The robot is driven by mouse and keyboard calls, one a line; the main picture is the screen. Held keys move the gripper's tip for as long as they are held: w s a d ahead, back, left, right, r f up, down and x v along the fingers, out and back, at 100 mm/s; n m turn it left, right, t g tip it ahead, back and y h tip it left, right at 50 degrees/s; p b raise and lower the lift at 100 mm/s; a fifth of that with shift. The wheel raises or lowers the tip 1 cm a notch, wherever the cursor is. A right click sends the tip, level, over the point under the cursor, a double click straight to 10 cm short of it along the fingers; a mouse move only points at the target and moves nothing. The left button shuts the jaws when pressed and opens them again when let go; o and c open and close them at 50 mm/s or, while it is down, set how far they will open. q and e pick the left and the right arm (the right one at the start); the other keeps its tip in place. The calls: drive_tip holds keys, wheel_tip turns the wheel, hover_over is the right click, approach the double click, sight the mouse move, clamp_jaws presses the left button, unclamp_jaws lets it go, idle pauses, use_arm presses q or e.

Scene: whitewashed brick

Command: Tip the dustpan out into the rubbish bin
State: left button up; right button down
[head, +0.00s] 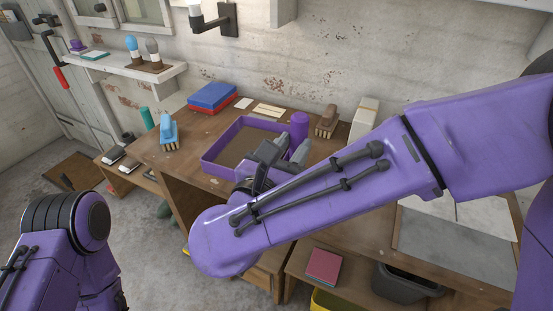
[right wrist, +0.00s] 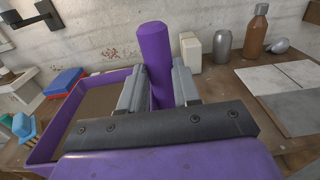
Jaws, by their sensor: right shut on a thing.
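The dustpan looks to be the purple-walled tray (head: 209,160) with a brown floor on the wooden table; it also shows at the left of the right wrist view (right wrist: 52,140). A thick purple upright handle (right wrist: 155,62) stands at its right end; it also shows in the head view (head: 299,127). Their join is hidden. My right gripper (right wrist: 157,90) is shut on this handle, one finger on each side. Loose dirt cannot be told from the brown floor. A dark grey open container (head: 408,285), low at the right, may be the rubbish bin. My left gripper is out of frame.
A blue brush (head: 168,130) and a blue-and-red box (head: 212,97) are left of the dustpan. A wooden brush (head: 327,120) and a pale block (head: 364,118) stand behind right. A red book (head: 323,266) and a yellow container (head: 330,301) are low in front.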

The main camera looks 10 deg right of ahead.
drive_tip(key=w+d+f+p, duration=0.1)
drive_tip(key=w+d+f, duration=0.1)
drive_tip(key=w+f, duration=0.1)
drive_tip(key=w+d+f+p, duration=0.2)
drive_tip(key=w+d+f, duration=0.1)
drive_tip(key=w, duration=0.1)
drive_tip(key=w+d+f+p, duration=0.1)
drive_tip(key=w+d+f, duration=0.2)
drive_tip(key=f, duration=0.1)
drive_tip(key=shift+w, duration=0.4)
wheel_tip(320, 180, down, 2)
drive_tip(key=shift+s+f, duration=0.1)
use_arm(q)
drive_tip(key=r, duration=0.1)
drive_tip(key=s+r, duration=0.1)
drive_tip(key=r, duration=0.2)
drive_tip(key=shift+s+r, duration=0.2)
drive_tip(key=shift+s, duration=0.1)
use_arm(e)
drive_tip(key=shift+f, duration=0.1)
